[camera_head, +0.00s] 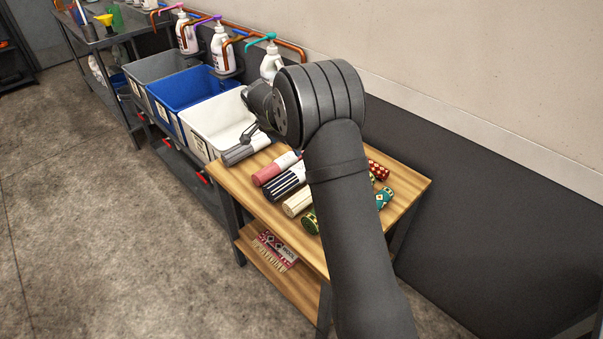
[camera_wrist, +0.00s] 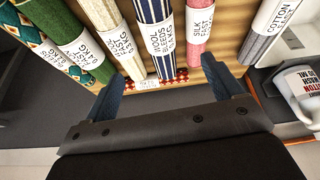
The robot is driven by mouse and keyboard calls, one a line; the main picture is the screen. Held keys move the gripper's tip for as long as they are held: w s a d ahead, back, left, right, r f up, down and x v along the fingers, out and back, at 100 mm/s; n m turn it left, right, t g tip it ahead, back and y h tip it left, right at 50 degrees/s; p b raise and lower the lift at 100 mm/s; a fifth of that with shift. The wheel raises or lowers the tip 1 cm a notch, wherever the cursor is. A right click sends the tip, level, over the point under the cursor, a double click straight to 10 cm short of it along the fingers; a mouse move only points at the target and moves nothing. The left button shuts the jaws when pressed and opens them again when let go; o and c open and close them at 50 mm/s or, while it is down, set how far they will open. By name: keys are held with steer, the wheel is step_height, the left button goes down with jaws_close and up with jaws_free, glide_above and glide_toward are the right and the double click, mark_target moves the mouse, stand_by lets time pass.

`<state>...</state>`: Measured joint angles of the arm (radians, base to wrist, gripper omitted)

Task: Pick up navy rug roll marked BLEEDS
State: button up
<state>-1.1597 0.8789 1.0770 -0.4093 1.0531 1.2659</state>
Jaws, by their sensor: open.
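The navy rug roll (camera_wrist: 153,12) has white stripes and a white label whose readable words include WOOL and BLEEDS. It lies among other rolls on the wooden table; in the head view it shows as a navy striped roll (camera_head: 285,186) between a pink roll (camera_head: 272,170) and a cream roll (camera_head: 297,203). My gripper (camera_wrist: 160,79) is open and empty, its fingers spread to either side of the navy roll's line in the wrist view but apart from it. In the head view my arm hides part of the table and the rolls' right ends.
A grey roll labelled COTTON (camera_wrist: 272,25) lies by the white bin (camera_head: 214,128). Green (camera_head: 311,222), red (camera_head: 378,170) and teal (camera_head: 385,198) rolls share the wooden table (camera_head: 407,178). Blue (camera_head: 190,92) and grey (camera_head: 140,72) bins and pump bottles (camera_head: 222,50) stand beyond.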

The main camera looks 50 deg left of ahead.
steer(key=shift+m, duration=0.4)
steer(key=x, duration=1.2)
steer(key=shift+w+a+f, duration=0.1)
steer(key=shift+w+f, duration=0.05)
steer(key=shift+f, duration=0.15)
steer(key=shift+w+d+x, duration=0.1)
steer(key=shift+d+x, duration=0.05)
steer(key=shift+x, duration=1.2)
steer(key=shift+w+d+x, duration=0.1)
steer(key=shift+w+x, duration=0.05)
steer(key=shift+x, duration=1.25)
steer(key=shift+r, duration=0.2)
steer(key=c, duration=1.3)
